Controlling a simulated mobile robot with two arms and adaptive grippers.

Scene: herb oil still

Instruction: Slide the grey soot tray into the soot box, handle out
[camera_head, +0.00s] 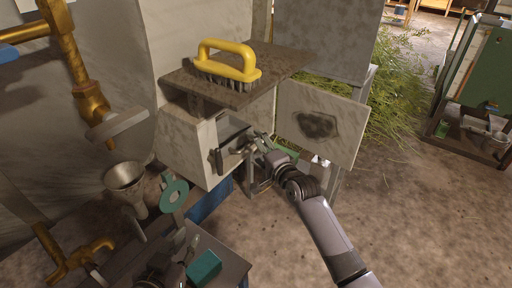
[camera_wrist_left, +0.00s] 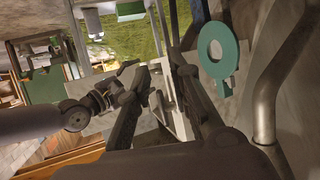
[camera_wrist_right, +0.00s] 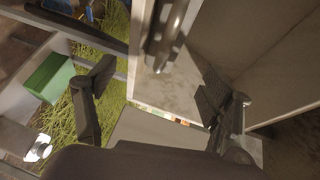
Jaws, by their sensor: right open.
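The pale soot box (camera_head: 182,142) has its front opening uncovered. The grey soot tray (camera_head: 234,134) shows inside the opening, with its dark handle (camera_head: 219,160) facing out. The handle also shows as a metal bar at the top of the right wrist view (camera_wrist_right: 165,38). My right gripper (camera_head: 256,146) is just in front of the opening, to the right of the handle. Its fingers are spread and empty (camera_wrist_right: 160,92). My left gripper (camera_head: 178,262) is low at the front, partly cut off; its fingers stand apart with nothing clearly between them (camera_wrist_left: 162,72). The tray's far end is hidden.
The box's sooty door (camera_head: 338,132) stands open to the right, close to my right arm. A yellow-handled brush (camera_head: 226,62) lies on the ledge (camera_head: 283,62) above. A metal funnel (camera_head: 124,178) and a teal ring (camera_head: 173,194) are at the left. Open floor lies right.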

